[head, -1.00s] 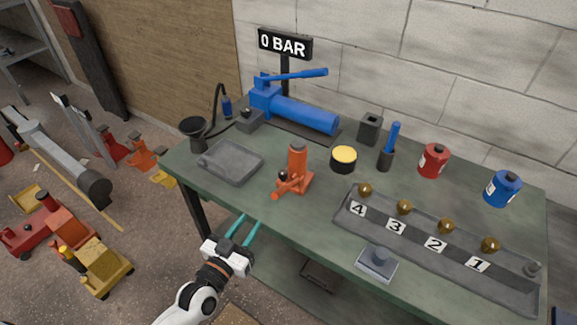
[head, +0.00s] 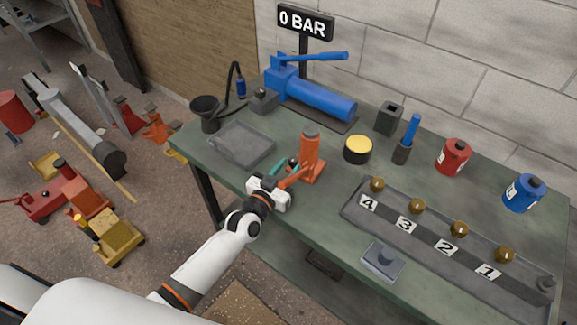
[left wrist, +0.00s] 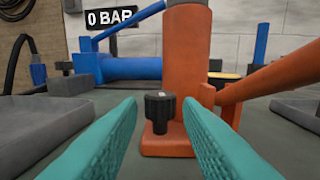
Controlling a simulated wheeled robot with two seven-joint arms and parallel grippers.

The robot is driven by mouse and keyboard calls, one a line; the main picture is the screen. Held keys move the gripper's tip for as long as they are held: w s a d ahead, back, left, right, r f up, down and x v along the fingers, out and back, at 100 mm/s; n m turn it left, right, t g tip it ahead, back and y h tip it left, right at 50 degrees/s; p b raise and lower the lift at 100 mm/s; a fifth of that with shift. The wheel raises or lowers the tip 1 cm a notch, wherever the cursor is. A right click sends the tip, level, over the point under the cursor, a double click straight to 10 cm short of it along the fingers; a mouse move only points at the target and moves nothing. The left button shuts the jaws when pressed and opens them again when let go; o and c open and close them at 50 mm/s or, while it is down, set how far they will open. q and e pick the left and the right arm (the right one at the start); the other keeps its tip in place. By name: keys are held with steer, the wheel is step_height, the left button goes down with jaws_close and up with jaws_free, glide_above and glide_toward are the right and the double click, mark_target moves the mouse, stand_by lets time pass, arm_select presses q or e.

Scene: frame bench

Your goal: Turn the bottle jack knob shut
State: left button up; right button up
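The orange bottle jack (head: 311,152) stands upright on the green bench. Its black knob (left wrist: 160,108) sits low at the front of the jack's base in the left wrist view. In the head view the knob (head: 292,161) shows as a small dark spot just beyond my gripper. My left gripper (head: 285,165) is open, its teal fingers pointing at the jack. In the left wrist view the open fingers (left wrist: 162,125) lie to either side of the knob, which appears between and slightly beyond the tips; contact cannot be told. The jack's orange handle socket (left wrist: 270,75) slants to the right. My right gripper is out of view.
A grey tray (head: 218,150) lies left of the jack. A yellow-topped tin (head: 357,149) stands to its right, and a blue pump (head: 318,100) with a "0 BAR" sign (head: 305,22) behind. A numbered rack (head: 420,262) with brass balls lies at the right.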

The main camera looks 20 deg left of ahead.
arm_select(q)
steer(key=shift+w+d, duration=0.1)
steer(key=shift+w, duration=0.45)
jaws_close()
steer(key=m+h+b, duration=0.1)
steer(key=b, duration=0.1)
steer(key=m+h+b, duration=0.1)
steer(key=b, duration=0.1)
steer(key=g+h+b, duration=0.1)
steer(key=h+b, duration=0.1)
steer(key=b, duration=0.1)
steer(key=shift+w+a+f+m, duration=0.2)
steer(key=shift+a+m, duration=0.1)
steer(key=shift+m, duration=0.1)
steer(key=shift+r+g+h+b, duration=0.2)
steer(key=shift+g+h+b, duration=0.2)
steer(key=shift+b, duration=0.2)
